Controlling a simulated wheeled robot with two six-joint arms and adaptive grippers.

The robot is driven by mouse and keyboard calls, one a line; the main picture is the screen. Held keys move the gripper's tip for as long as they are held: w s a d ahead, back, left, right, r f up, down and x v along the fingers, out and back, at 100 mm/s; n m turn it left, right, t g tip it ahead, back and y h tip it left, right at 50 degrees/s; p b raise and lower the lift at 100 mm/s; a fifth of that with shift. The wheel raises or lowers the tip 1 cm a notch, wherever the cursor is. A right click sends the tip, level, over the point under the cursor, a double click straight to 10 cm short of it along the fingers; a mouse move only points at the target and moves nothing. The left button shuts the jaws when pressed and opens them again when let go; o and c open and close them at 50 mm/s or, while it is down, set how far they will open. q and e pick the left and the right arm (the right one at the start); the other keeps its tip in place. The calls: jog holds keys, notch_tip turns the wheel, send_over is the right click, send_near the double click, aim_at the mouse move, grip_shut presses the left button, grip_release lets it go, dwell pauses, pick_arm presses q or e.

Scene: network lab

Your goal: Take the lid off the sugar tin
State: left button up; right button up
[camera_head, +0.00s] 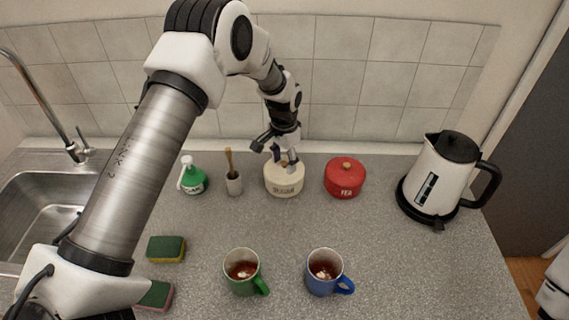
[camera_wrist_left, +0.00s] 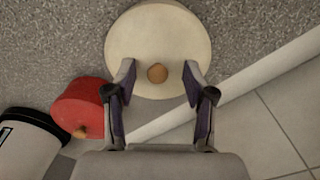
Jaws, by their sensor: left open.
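The cream sugar tin (camera_head: 284,184) stands on the counter near the tiled back wall. Its round lid (camera_wrist_left: 158,30) is on it, with a small wooden knob (camera_wrist_left: 157,73) in the middle. My left gripper (camera_head: 286,163) is right over the tin, pointing down. In the left wrist view the open fingers (camera_wrist_left: 157,88) stand on either side of the knob, with a gap on both sides. Whether the fingertips are level with the knob is hard to tell. My right gripper is not in view.
A kettle (camera_head: 446,178) is at the far right. A green mug (camera_head: 243,272) and a blue mug (camera_head: 326,272) stand in front. The counter between is clear.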

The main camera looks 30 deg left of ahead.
aim_at(283, 166)
pick_arm(q)
jog(key=shift+s+r, duration=0.1)
jog(key=shift+s, duration=0.1)
jog(key=shift+c, duration=1)
jog(key=shift+d, duration=0.1)
grip_shut()
jog(key=shift+w+r+b, duration=0.15)
jog(key=shift+r+b, duration=0.25)
jog(key=shift+b, duration=0.05)
jog(key=shift+s+r+b, duration=0.3)
jog(key=shift+r+b, duration=0.15)
jog(key=shift+r, duration=0.2)
jog(key=shift+s+r+b, duration=0.25)
jog(key=shift+r+b, duration=0.2)
jog(key=shift+r, duration=0.15)
jog(key=s+d+r+b, duration=0.1)
jog(key=s+b, duration=0.3)
jog(key=s, duration=1)
jog(key=shift+s+d+r+b, duration=0.3)
jog(key=shift+s+d+r, duration=0.1)
jog(key=shift+d, duration=0.25)
